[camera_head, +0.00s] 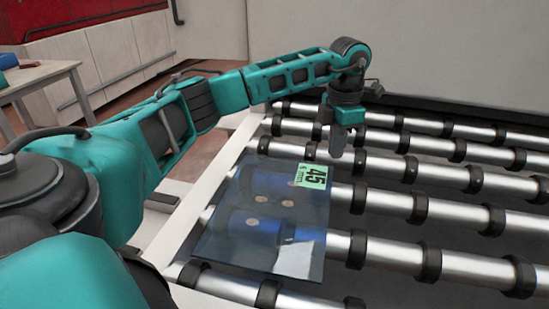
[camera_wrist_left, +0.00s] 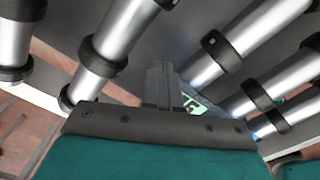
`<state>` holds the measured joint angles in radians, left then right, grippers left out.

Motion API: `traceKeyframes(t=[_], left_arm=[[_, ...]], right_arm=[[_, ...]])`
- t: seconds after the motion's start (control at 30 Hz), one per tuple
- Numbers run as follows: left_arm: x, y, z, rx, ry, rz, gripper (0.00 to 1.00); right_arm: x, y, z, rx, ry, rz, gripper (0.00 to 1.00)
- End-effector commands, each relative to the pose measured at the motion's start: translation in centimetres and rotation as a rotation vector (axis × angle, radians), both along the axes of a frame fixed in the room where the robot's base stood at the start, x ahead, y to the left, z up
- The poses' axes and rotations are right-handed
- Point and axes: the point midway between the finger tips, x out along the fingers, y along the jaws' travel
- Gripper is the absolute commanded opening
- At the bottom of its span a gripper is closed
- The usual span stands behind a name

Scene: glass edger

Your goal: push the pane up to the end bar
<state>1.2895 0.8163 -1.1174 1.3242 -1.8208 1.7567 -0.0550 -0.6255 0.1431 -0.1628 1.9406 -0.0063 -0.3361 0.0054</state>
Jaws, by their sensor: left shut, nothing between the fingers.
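The pane (camera_head: 262,235) is a bluish, see-through sheet lying flat on the rollers at the left side of the conveyor. A green label (camera_head: 311,176) marked 45 sits at its far right corner; part of the label shows in the left wrist view (camera_wrist_left: 193,105). My left gripper (camera_head: 337,152) points down just beyond that corner, shut and empty. Its closed fingers also show in the left wrist view (camera_wrist_left: 160,75). I cannot tell whether the fingertips touch the pane. I cannot pick out the end bar for certain. My right gripper is not in view.
Metal rollers (camera_head: 450,260) with black rings run across the conveyor, bare to the right of the pane. A pale side rail (camera_head: 213,185) borders the left side. A grey panel (camera_head: 450,50) stands behind. A wooden table (camera_head: 38,75) is at the far left.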

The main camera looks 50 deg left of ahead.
Motion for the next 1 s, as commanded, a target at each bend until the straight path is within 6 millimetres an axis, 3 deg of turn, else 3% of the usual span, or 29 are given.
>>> traceKeyframes(t=[0.53,1.0], left_arm=[[0.3,0.2,-0.1,0.000,0.000,-0.002,0.00],[0.3,0.2,-1.6,0.000,0.001,-0.001,0.00]], right_arm=[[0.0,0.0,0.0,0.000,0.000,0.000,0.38],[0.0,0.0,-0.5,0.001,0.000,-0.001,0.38]])
